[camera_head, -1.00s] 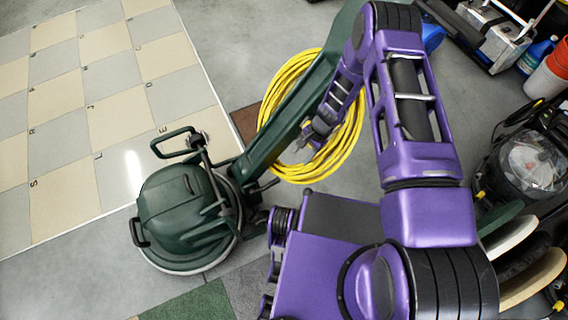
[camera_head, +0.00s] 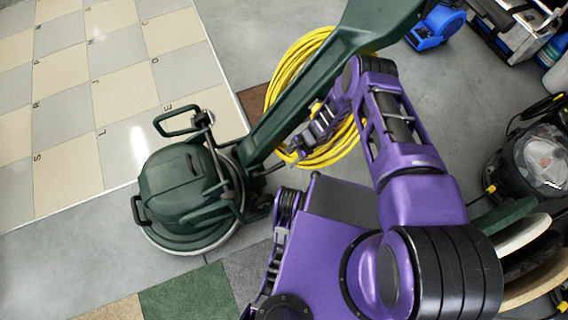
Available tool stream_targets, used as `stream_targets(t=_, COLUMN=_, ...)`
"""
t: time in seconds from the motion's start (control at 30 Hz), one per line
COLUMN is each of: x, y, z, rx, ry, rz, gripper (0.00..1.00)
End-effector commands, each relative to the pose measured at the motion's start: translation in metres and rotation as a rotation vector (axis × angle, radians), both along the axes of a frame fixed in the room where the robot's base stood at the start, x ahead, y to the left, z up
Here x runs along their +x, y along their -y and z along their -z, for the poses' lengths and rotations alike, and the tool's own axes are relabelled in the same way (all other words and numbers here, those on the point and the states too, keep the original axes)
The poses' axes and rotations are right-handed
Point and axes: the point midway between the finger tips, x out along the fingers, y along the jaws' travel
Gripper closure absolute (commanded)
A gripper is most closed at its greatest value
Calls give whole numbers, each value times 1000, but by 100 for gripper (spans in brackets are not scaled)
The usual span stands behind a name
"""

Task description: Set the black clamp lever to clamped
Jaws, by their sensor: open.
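A dark green floor machine (camera_head: 178,190) with a long green handle (camera_head: 310,88) stands at the left of centre. I cannot pick out the black clamp lever for certain. A thin dark rod (camera_head: 268,170) sticks out to the right near the handle's foot and may be it; its setting is too small to read. My gripper (camera_head: 290,150) is just right of the handle's lower part, in front of the yellow coil, and apart from the rod. It is open and looks empty. Its fingertips are small and partly lost against the coil.
A yellow cable coil (camera_head: 283,78) lies on the floor behind the handle and my arm. Pads (camera_head: 505,215) and a black machine (camera_head: 540,160) stand at the right. A blue reel (camera_head: 437,27) is at the top.

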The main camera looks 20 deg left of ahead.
Motion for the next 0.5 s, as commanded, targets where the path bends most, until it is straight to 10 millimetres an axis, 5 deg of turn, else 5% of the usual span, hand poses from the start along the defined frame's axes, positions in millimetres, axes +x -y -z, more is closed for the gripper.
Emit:
stream_targets(t=0.2, x=-5, y=-14, z=36, rx=-1, ry=1, rz=-2, gripper=44)
stream_targets(t=0.5, x=-7, y=-20, z=47, rx=0, ry=0, rz=0, gripper=44)
